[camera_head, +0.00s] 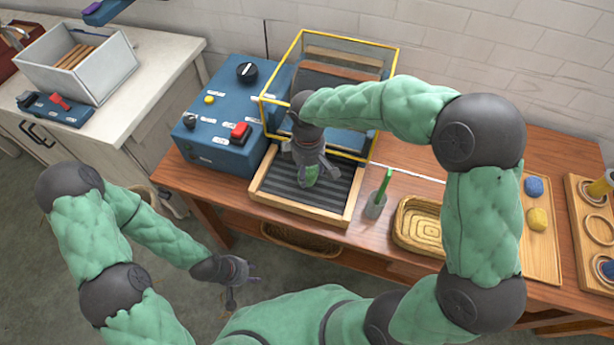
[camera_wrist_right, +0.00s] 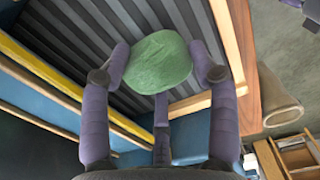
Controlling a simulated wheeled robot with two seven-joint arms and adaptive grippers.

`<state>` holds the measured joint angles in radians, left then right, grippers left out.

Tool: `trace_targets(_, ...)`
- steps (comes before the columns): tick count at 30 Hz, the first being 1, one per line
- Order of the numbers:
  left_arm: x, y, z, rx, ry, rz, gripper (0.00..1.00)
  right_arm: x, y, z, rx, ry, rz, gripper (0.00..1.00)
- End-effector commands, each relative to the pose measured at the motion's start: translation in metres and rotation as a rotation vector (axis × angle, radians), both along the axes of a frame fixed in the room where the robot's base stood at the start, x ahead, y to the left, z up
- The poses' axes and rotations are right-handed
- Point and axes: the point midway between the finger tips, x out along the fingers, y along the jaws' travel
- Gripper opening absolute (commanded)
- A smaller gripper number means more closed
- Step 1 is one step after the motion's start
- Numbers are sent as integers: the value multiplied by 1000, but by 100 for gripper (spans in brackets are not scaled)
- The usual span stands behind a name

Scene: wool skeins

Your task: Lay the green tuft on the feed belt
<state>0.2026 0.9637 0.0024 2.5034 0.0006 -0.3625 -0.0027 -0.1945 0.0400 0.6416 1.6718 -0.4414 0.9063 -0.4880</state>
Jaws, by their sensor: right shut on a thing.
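The green tuft (camera_head: 311,176) is between the fingers of my right gripper (camera_head: 312,170), over the dark ribbed feed belt (camera_head: 280,188) in its wooden frame. In the right wrist view the tuft (camera_wrist_right: 158,62) is a rounded green lump, gripped by the fingers of my right gripper (camera_wrist_right: 160,75). The ribbed belt (camera_wrist_right: 75,40) lies behind it. Whether the tuft touches the belt is hard to tell. My left gripper (camera_head: 243,287) hangs low, away from the table, empty with its fingers spread.
A yellow-framed clear guard (camera_head: 398,75) stands behind the belt. A blue control box (camera_head: 215,145) with a red switch (camera_head: 240,131) is to its left. A grey cup (camera_head: 375,206) with a green stick and a woven basket (camera_head: 420,222) stand on the right. A tray (camera_head: 540,255) holds blue and yellow balls.

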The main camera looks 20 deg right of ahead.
Motion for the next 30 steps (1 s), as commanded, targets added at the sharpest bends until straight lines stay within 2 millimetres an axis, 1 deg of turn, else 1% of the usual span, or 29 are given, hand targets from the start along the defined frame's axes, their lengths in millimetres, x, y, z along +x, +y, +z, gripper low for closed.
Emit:
trace_targets(1, 0, 0, -4, 0, 0, 0, 40, 3, 1, -7, 0, 1, 0, 48)
trace_targets(3, 0, 0, -8, 0, 0, 0, 40, 2, 1, -18, -1, 6, 0, 48)
trace_targets(7, 0, 0, -15, 0, 0, 0, 40, 3, 1, -35, 0, 4, -1, 48)
trace_targets(15, 0, 0, -13, 0, 0, 0, 40, 3, 1, -35, 0, 1, 0, 48)
trace_targets(19, 0, 0, -15, 0, 0, 0, 40, 3, 1, -38, 0, 1, 0, 48)
trace_targets(20, 0, 0, -15, 0, 0, 0, 40, 3, 1, -39, 0, 1, 0, 63)
trace_targets(21, 0, 0, -15, 0, 0, 0, 40, 3, 1, -38, 0, 1, 0, 74)
trace_targets(22, 0, 0, -15, 0, 0, 0, 40, 3, 1, -38, 0, 1, 0, 83)
trace_targets(23, 0, 0, -15, 0, 0, 0, 40, 3, 1, -38, 0, 1, 0, 84)
trace_targets(30, 0, 0, -15, 0, 0, 0, 40, 3, 1, -38, 0, 1, 0, 84)
